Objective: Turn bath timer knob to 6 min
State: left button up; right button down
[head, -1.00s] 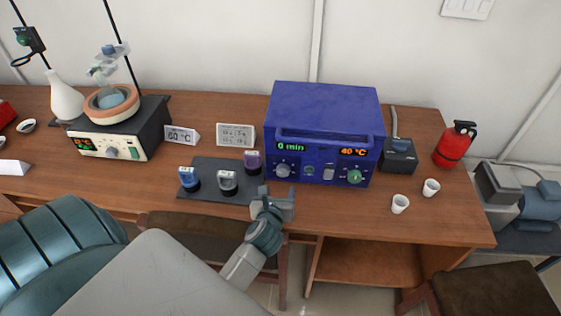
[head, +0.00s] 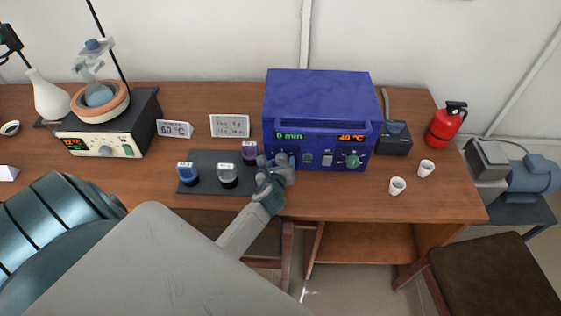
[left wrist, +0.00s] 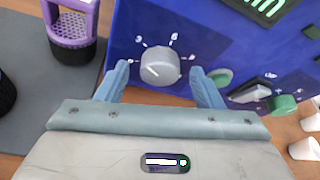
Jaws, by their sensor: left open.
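The blue furnace box (head: 320,100) stands on the wooden table; its left display (head: 289,136) reads 0 min and its right display (head: 351,138) reads 40 °C. The grey timer knob (left wrist: 160,66) is under the left display, with white marks around it. My left gripper (head: 277,162) is in front of the box's left side and hides most of the knob in the head view. In the left wrist view its blue fingers (left wrist: 160,82) are open, one on each side of the knob, with gaps showing. A green knob (head: 352,161) sits at the right of the panel. My right gripper is not in view.
A dark mat (head: 205,186) with several coloured holders lies left of the box. Two white cups (head: 397,185) stand at the right front. A red extinguisher (head: 446,125) and a heating bath with flask (head: 107,128) stand further out.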

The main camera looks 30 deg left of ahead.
pick_arm(q)
jog(key=shift+w+a+f, duration=0.1)
jog(key=shift+w, duration=0.2)
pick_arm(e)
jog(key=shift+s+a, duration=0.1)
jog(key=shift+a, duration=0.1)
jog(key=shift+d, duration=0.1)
pick_arm(q)
jog(key=shift+c, duration=0.7)
jog(key=c, duration=0.8)
jog(key=shift+c, duration=0.2)
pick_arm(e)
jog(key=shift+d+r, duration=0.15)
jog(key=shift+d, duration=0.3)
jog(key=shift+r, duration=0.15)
